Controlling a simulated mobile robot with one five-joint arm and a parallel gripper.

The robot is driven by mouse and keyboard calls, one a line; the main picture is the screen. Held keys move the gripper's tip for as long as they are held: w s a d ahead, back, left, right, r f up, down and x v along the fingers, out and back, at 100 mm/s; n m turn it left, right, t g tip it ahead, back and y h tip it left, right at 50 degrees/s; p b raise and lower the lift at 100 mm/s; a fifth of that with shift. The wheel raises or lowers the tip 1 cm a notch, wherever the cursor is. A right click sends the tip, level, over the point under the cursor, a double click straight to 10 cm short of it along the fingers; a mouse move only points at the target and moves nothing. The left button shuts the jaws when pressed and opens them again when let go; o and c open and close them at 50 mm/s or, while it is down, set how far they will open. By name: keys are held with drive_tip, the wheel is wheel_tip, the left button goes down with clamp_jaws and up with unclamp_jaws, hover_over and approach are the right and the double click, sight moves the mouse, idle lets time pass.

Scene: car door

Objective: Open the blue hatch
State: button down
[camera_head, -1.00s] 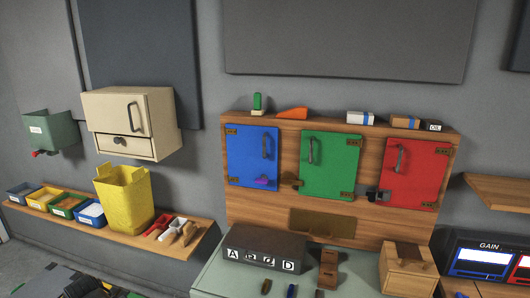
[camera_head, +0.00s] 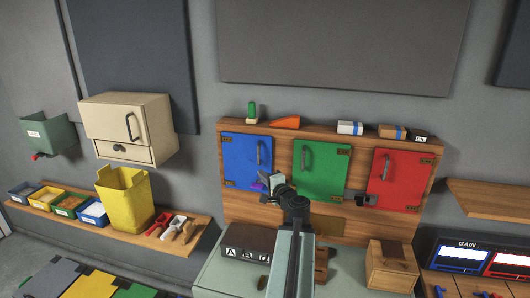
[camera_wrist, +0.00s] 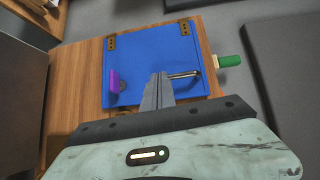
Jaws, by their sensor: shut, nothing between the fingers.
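The blue hatch (camera_head: 240,158) is the left one of three hatches in a wooden cabinet and looks shut. It has a dark bar handle (camera_head: 260,152) on its right side and hinges on its left. A purple piece (camera_head: 257,186) sits at its lower right corner. In the wrist view the hatch (camera_wrist: 145,55) appears turned sideways, with the handle (camera_wrist: 184,75) and the purple piece (camera_wrist: 115,82) on either side of my fingers. My gripper (camera_wrist: 159,77) is shut and empty, in front of the hatch between these two. I cannot tell whether it touches anything.
A green hatch (camera_head: 322,166) and a red hatch (camera_head: 395,180) are to the right. Small items, including a green one (camera_head: 251,112), stand on the cabinet top. A dark lettered box (camera_head: 245,240) and a wooden box (camera_head: 391,268) stand on the counter below.

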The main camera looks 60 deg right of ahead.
drive_tip(key=s+d+r+m+h, duration=0.2)
drive_tip(key=s+d, duration=0.1)
drive_tip(key=s, duration=0.1)
drive_tip(key=x, duration=1)
drive_tip(key=shift+f, duration=0.4)
drive_tip(key=shift+w+a, duration=0.1)
drive_tip(key=shift+a, duration=0.05)
